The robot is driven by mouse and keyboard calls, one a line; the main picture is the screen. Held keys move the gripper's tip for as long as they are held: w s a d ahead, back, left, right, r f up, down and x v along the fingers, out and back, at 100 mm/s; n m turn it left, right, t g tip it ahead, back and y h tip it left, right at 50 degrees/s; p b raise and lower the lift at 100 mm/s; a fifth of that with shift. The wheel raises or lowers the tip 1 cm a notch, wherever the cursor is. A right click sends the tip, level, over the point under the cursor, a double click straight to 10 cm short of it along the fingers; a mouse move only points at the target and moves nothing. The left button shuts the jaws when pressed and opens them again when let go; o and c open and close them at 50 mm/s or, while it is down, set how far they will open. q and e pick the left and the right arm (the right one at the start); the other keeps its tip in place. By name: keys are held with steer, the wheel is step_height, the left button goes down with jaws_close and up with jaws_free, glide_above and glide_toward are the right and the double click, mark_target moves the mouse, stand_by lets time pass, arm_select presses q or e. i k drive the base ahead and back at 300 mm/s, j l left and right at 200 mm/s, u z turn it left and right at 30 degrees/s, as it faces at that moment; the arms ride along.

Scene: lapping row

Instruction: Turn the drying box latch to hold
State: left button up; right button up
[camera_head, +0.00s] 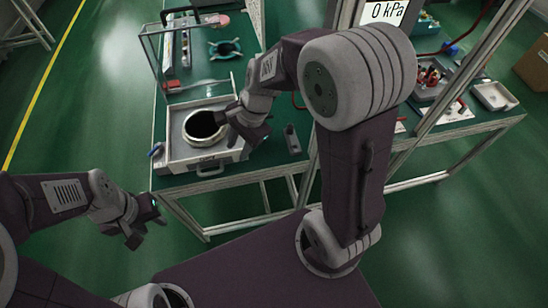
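A light grey metal box (176,150) with a round dark opening (203,124) sits at the front left of the green-topped table. It has a handle (210,169) on its front and a small blue-tipped part (155,151) at its left corner. A clear-walled case (150,48) stands behind it, with a small red part (172,86) low on its front. I cannot tell which part is the drying box latch. My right gripper (250,136) is over the grey box's right side; its fingers are unclear. My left gripper (146,222) is open and empty, off the table's front left.
A small dark grey block (291,138) stands right of the grey box. A teal ring-shaped part (225,48) lies further back. A yellow floor line (42,88) runs along open floor at left.

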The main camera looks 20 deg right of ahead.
mark_target(159, 146)
steer(key=k+l, duration=0.1)
steer(key=i+j, duration=0.2)
steer(key=j, duration=0.25)
steer(key=i+j+u, duration=0.1)
steer(key=i+j, duration=0.15)
steer(key=j, duration=0.2)
steer(key=i+j, duration=0.25)
steer(key=j, duration=0.2)
